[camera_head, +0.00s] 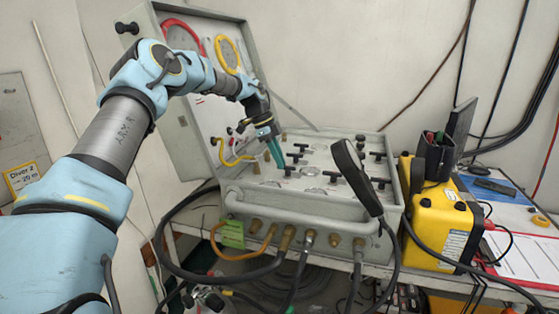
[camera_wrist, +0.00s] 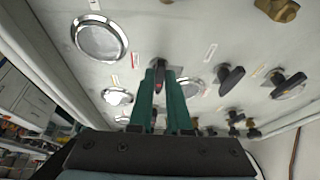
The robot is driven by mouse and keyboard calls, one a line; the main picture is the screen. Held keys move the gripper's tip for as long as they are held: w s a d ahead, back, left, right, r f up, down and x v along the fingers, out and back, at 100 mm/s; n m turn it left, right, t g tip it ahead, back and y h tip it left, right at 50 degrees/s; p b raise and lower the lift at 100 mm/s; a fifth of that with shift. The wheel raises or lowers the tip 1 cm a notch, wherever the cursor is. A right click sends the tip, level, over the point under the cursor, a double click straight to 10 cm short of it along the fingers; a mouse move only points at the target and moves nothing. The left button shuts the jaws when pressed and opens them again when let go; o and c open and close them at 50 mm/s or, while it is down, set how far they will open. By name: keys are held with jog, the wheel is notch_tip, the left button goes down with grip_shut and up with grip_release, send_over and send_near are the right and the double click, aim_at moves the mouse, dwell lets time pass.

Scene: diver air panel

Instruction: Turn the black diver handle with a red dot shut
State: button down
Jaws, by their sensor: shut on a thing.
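My gripper (camera_head: 276,156) reaches down to the left part of the grey air panel (camera_head: 317,150) in the head view. In the wrist view its two teal fingers (camera_wrist: 162,74) are shut on a black handle (camera_wrist: 159,82). A small red mark shows on that handle between the fingers. Most of the handle is hidden by the fingers, so I cannot tell its exact angle. In the head view I cannot make this handle out behind the fingers.
Several other black handles stand close by, one just right of the fingers (camera_wrist: 231,79). A black handset (camera_head: 356,176) leans over the panel's right side. A yellow box (camera_head: 436,222) stands right of the panel. The open lid (camera_head: 197,120) rises behind my arm.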

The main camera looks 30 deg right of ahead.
jog(key=c, duration=0.9)
grip_release()
jog(key=shift+o, duration=0.2)
jog(key=shift+r, duration=0.1)
jog(key=b+v, duration=0.3)
jog(key=v, duration=0.7)
jog(key=shift+r, duration=0.3)
jog(key=shift+a, duration=0.1)
